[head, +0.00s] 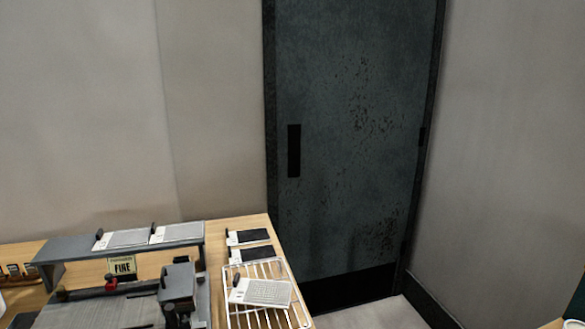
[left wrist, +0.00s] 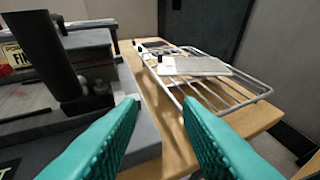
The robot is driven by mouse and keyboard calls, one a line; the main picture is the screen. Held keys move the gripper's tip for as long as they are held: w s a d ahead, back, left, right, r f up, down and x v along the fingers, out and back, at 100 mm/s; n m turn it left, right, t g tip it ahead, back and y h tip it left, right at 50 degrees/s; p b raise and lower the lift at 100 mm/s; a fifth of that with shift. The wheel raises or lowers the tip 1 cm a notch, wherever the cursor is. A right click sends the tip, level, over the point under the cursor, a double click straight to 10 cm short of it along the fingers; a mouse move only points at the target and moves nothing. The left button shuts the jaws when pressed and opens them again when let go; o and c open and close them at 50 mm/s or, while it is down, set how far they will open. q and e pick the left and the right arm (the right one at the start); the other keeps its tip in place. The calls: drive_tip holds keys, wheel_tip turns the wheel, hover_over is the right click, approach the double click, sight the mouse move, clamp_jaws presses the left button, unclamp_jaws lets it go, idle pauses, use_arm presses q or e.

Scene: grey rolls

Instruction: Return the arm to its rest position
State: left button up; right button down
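My left gripper (left wrist: 160,108) shows in the left wrist view as two teal ribbed fingers. They are spread apart with nothing between them. It is above the wooden table, between the grey machine on the left and the wire rack on the right. My left arm and gripper do not show in the head view. My right gripper is in neither view.
A dark door (head: 345,150) stands behind.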

use_arm(q)
drive_tip(key=s+f+g, duration=0.3)
drive_tip(key=s, duration=0.7)
drive_tip(key=s+a+f+g+y, duration=0.1)
drive_tip(key=s+f+g, duration=0.3)
drive_tip(key=s, duration=0.5)
drive_tip(key=s+f+g, duration=0.3)
drive_tip(key=s, duration=0.7)
wheel_tip(320, 180, down, 25)
drive_tip(key=m+g, duration=0.1)
drive_tip(key=s+a+f+g, duration=0.1)
drive_tip(key=s+a+f, duration=0.1)
drive_tip(key=s+f, duration=1.4)
drive_tip(key=shift+s+a+f, duration=0.15)
drive_tip(key=shift+s+a, duration=0.25)
drive_tip(key=shift+s, duration=0.2)
